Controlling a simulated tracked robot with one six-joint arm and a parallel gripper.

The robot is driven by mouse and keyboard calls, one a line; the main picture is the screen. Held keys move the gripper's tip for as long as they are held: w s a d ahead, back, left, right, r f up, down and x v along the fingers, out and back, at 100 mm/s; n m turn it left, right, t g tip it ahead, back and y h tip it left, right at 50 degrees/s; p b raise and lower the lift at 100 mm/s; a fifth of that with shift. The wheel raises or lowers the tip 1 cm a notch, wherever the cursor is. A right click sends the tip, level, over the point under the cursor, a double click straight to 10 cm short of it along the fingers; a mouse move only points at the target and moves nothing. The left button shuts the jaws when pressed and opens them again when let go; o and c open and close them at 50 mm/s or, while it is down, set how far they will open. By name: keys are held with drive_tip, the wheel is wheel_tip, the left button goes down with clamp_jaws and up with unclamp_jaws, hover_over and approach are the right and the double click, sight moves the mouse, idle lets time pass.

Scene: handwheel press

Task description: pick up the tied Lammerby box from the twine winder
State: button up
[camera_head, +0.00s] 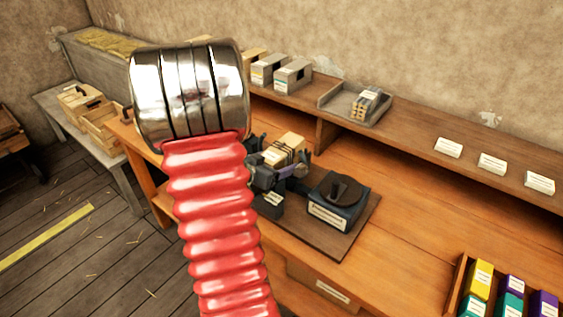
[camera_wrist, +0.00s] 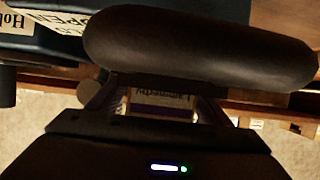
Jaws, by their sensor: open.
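The tied Lammerby box (camera_head: 288,147) is a small tan box with dark twine round it, on the workbench behind my arm in the head view. In the wrist view the box (camera_wrist: 160,95) shows a pale label, upside down, and a purple band. My gripper (camera_wrist: 160,105) is open, with one finger on each side of the box in that picture; I cannot tell whether they touch it. In the head view dark parts crowd just below the box, and I cannot separate gripper from winder there. My red and chrome arm hides the left side.
A shelf (camera_head: 415,125) behind holds a grey tray (camera_head: 352,103) and white cards. A crate of coloured boxes (camera_head: 463,275) is at lower right.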

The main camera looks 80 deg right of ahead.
idle(0.4)
drive_tip(key=c, duration=1.2)
drive_tip(key=shift+r, duration=0.2)
wheel_tip(320, 180, up, 10)
drive_tip(key=shift+f, duration=0.15)
idle(0.4)
